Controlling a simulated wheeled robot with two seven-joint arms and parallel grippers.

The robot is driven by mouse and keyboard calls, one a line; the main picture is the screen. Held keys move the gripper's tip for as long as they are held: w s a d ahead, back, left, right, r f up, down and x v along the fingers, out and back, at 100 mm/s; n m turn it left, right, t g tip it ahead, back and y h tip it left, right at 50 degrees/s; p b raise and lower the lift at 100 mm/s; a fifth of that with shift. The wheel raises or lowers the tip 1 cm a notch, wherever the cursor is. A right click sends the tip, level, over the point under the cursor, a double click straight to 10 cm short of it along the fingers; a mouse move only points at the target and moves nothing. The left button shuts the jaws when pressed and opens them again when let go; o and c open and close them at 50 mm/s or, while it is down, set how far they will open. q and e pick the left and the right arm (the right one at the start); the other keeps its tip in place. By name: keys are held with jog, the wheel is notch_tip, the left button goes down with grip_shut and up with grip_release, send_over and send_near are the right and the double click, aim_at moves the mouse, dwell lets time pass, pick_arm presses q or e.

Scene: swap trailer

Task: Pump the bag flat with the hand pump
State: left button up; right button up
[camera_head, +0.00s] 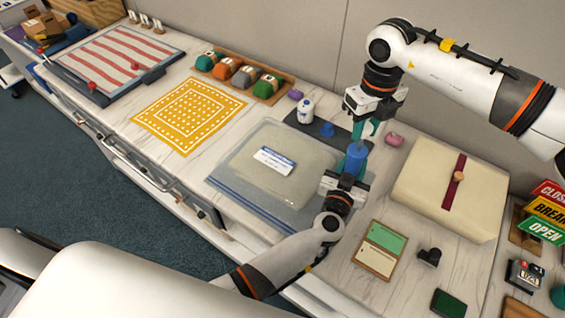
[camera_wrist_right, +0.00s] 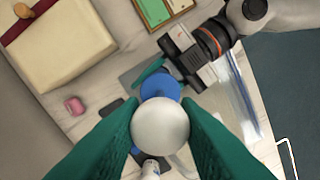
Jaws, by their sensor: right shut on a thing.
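The clear bag (camera_head: 235,190) lies on the counter with a pale, puffed-looking body and a white and blue label (camera_head: 274,160). The blue hand pump (camera_head: 355,160) stands upright at the bag's right side. In the right wrist view, its blue body (camera_wrist_right: 160,84) shows behind a round white knob (camera_wrist_right: 160,126). My right gripper (camera_head: 366,130) is above the pump, its teal fingers shut on the knob. My left gripper (camera_head: 347,172) is low beside the pump body, with a teal finger (camera_wrist_right: 150,70) next to it. The pump hides whether its fingers are closed on it.
A dark mat (camera_head: 310,124) with a white bottle (camera_head: 305,111) lies behind the bag. A pink item (camera_head: 394,139) and a cream box (camera_head: 425,195) with a red band are to the right. A green-and-cream card board (camera_head: 380,249) lies in front. A yellow patterned cloth (camera_head: 188,113) is left.

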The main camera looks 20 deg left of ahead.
aim_at(362, 137)
pick_arm(q)
jog(key=shift+f, duration=0.15)
pick_arm(e)
jog(key=shift+r, duration=2.2)
notch_tip(362, 137, down, 8)
jog(key=shift+f, duration=0.15)
jog(key=o, duration=0.8)
jog(key=shift+o, duration=0.2)
jog(key=shift+r, duration=3.65)
jog(key=shift+r, duration=0.1)
notch_tip(362, 137, up, 12)
